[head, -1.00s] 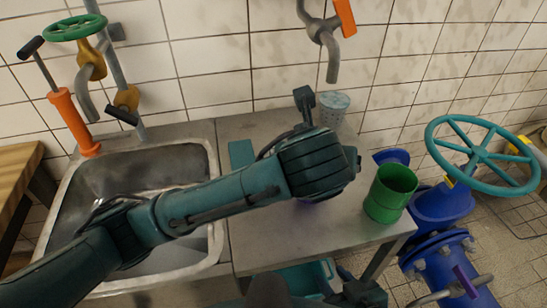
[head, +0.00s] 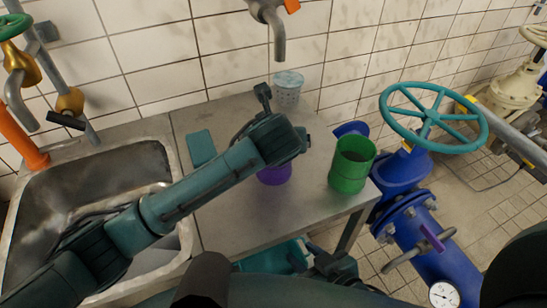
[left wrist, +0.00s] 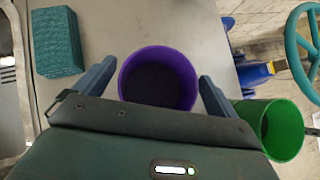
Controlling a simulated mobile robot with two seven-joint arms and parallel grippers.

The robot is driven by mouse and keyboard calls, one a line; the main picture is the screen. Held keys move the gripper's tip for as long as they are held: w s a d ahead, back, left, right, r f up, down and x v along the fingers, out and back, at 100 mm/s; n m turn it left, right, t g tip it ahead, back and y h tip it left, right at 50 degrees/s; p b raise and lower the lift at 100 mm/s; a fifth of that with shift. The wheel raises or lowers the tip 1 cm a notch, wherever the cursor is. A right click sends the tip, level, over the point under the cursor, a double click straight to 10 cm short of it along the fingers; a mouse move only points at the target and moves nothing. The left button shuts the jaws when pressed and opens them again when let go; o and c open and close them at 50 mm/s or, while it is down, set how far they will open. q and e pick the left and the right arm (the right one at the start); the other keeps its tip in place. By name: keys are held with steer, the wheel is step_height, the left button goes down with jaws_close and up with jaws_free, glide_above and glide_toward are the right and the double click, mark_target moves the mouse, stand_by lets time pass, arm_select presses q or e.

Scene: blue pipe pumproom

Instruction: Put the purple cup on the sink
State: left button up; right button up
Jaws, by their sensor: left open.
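The purple cup (head: 275,175) stands on the metal counter, partly hidden under my left wrist in the head view. In the left wrist view, the round open purple cup (left wrist: 158,80) shows between the two fingers of my left gripper (left wrist: 155,82), which is open with a finger on each side. I cannot tell whether the fingers touch it. The metal sink (head: 60,200) is at the left of the head view, partly covered by my left arm. My right gripper (head: 335,268) is low in the head view, dark and partly cut off; its jaws are unclear.
A green cup (head: 352,165) stands to the right of the purple cup. A teal block (head: 201,147) lies on the counter's left part. A perforated pale cup (head: 287,92) stands at the wall. Blue pipes with a teal handwheel (head: 433,117) stand beyond the counter's right edge.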

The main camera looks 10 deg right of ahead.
arm_select(q)
steer(key=shift+x, duration=0.9)
steer(key=shift+a, duration=0.1)
steer(key=shift+c, duration=0.3)
steer(key=c, duration=1.1)
